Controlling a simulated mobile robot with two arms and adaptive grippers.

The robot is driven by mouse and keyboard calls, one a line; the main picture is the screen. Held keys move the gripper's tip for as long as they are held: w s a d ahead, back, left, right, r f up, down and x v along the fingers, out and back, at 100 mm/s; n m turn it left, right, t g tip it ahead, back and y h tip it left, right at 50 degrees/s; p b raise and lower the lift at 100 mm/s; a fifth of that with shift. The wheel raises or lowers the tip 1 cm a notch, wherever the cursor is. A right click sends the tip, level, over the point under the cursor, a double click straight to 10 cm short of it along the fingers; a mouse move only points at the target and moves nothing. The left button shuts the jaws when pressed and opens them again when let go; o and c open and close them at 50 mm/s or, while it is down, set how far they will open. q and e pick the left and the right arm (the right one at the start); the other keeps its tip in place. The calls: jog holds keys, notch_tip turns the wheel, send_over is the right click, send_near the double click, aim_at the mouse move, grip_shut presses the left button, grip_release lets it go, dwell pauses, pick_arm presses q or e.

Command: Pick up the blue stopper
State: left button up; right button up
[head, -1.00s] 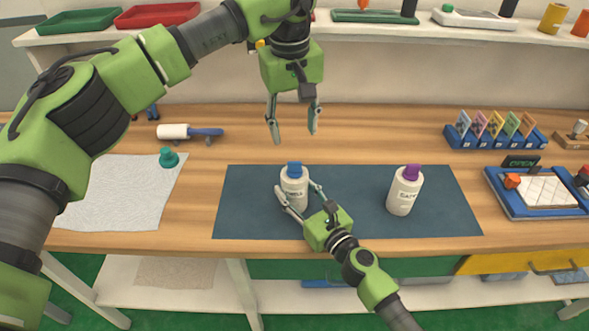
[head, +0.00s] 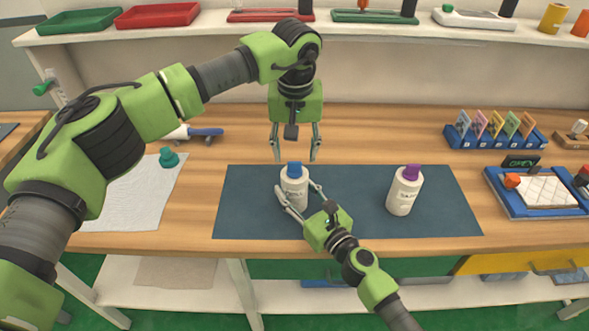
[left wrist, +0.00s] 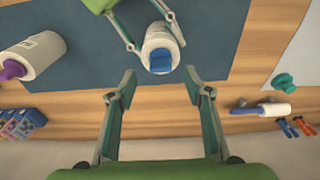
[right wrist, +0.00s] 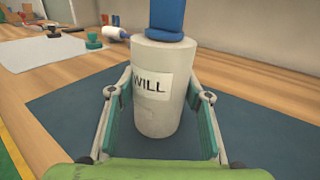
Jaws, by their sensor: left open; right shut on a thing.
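The blue stopper (head: 295,169) sits in the top of a white labelled bottle (head: 294,194) on the dark mat. It also shows in the left wrist view (left wrist: 161,62) and at the top of the right wrist view (right wrist: 167,18). My left gripper (head: 295,160) is open and empty, pointing down above and slightly behind the bottle, apart from the stopper. My right gripper (head: 301,202) is shut on the bottle's body, one finger on each side. The label in the right wrist view reads "WILL".
A second white bottle with a purple stopper (head: 412,172) stands on the right of the dark mat (head: 345,215). A teal stopper-like piece (head: 168,157) and a white roller (head: 178,132) lie to the left. A card rack (head: 490,140) stands at the right.

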aim_at(295, 162)
pick_arm(q)
notch_tip(295, 162, down, 4)
jog(key=shift+w+f, duration=0.1)
jog(key=shift+w, duration=0.05)
jog(key=c, duration=1)
notch_tip(295, 162, up, 10)
jog(key=shift+r, duration=0.1)
jog(key=shift+c, duration=1.2)
pick_arm(e)
jog(key=o, duration=1.4)
jog(key=shift+o, duration=0.2)
